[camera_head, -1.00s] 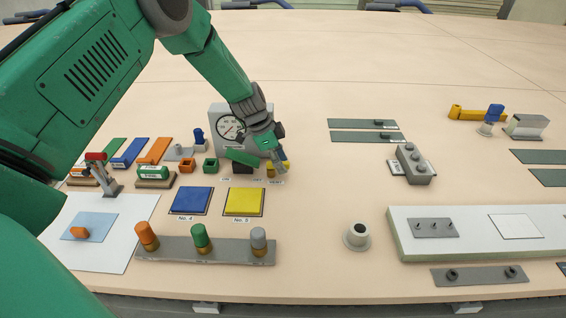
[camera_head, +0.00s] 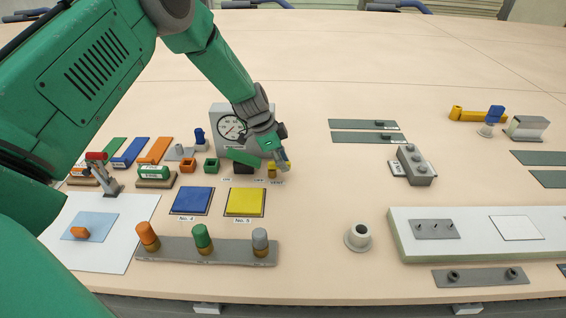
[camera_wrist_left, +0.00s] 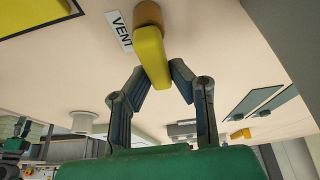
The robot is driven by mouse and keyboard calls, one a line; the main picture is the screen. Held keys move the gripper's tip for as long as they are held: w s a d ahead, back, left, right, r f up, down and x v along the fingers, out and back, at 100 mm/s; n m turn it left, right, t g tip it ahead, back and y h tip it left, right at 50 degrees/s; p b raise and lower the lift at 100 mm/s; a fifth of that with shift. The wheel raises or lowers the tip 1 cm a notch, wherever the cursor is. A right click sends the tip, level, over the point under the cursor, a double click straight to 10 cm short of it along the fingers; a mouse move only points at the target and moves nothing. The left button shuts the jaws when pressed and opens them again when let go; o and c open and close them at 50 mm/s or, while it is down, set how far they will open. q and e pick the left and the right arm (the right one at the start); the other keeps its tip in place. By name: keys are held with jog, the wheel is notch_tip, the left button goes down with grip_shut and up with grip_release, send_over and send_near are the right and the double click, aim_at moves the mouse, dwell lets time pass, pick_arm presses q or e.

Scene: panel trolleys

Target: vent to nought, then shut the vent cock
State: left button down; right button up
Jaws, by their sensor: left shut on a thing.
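The vent cock has a brass body (camera_head: 272,173) and a yellow lever (camera_wrist_left: 151,55), with a VENT label (camera_wrist_left: 119,30) beside it. My left gripper (camera_head: 285,164) is shut on the yellow lever; the wrist view shows a finger (camera_wrist_left: 158,78) on either side of its free end. The pressure gauge (camera_head: 230,128) has a white dial in a grey housing just behind the cock, left of my wrist. Its needle is too small to read surely. A green lever (camera_head: 241,157) on a dark body stands just left of the cock. My right gripper is out of view.
A blue pad (camera_head: 192,200) and a yellow pad (camera_head: 245,202) lie in front of the cock. A grey rail (camera_head: 180,249) with orange, green and grey knobs is nearer. A grey button box (camera_head: 416,164) stands to the right. The panel between cock and box is clear.

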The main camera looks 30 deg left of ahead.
pick_arm(q)
jog(key=shift+w+r+n+p, duration=0.25)
jog(key=shift+w+n+p, duration=0.1)
jog(key=shift+n, duration=0.55)
jog(key=n, duration=0.1)
jog(key=a+n+t+y+p, duration=0.1)
jog(key=n, duration=0.1)
jog(key=shift+w+y, duration=0.3)
jog(key=n+p, duration=0.1)
jog(key=n, duration=0.1)
jog(key=a+n+y+p, duration=0.1)
jog(key=n, duration=0.1)
jog(key=n+t+y+p, duration=0.1)
jog(key=n, duration=0.1)
jog(key=shift+w+a+n, duration=0.3)
jog(key=shift+a+n, duration=0.1)
jog(key=n, duration=0.1)
jog(key=n+y+p, duration=0.1)
jog(key=shift+a+n+p, duration=0.3)
jog(key=shift+a, duration=0.1)
jog(key=shift+s+a+n+g+y+p, duration=0.15)
jog(key=shift+a+n+y, duration=0.2)
jog(key=shift+n, duration=0.5)
jog(key=shift+s+a+n+g+y+p, duration=0.15)
jog(key=shift+n+y, duration=0.3)
jog(key=shift+n, duration=0.4)
jog(key=c, duration=1.5)
grip_release()
jog(key=shift+o, duration=0.3)
jog(key=shift+f, duration=0.15)
